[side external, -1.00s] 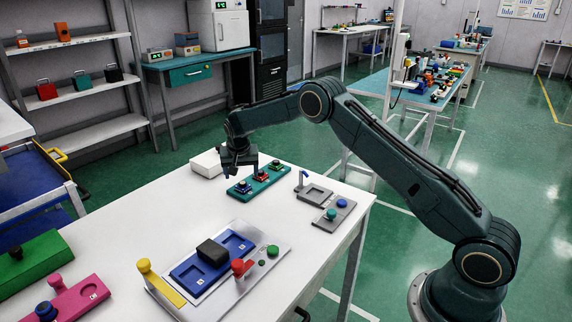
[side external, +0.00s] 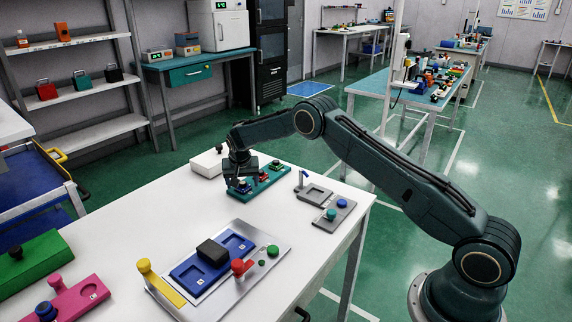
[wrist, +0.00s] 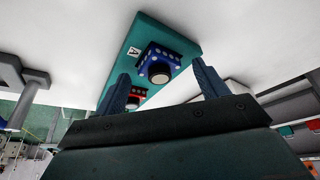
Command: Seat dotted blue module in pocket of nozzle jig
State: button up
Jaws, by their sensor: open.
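The dotted blue module (wrist: 150,52) has white dots and a dark round knob. It sits at the near end of the teal tray (wrist: 180,28); in the side view the tray (side external: 265,185) is at the far part of the white table. My gripper (wrist: 164,78) is open, with the blue module between its fingers in the wrist view; contact cannot be told. In the side view my gripper (side external: 241,184) is low over the tray's left end and hides most of the module. A grey jig (side external: 316,194) with an upright post and an empty-looking pocket stands to the right; no label is readable.
A dotted red module (wrist: 134,98) is next to the blue one on the tray. A white box (side external: 206,164) stands behind my gripper. A grey plate with knobs (side external: 336,214) and a silver fixture with a blue plate (side external: 190,271) are nearer. White table lies clear between.

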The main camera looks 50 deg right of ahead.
aim_at(242, 184)
dwell(0.3)
jog(key=c, duration=1)
jog(key=shift+o, duration=0.2)
jog(key=shift+r, duration=0.15)
notch_tip(242, 184, up, 20)
dwell(0.4)
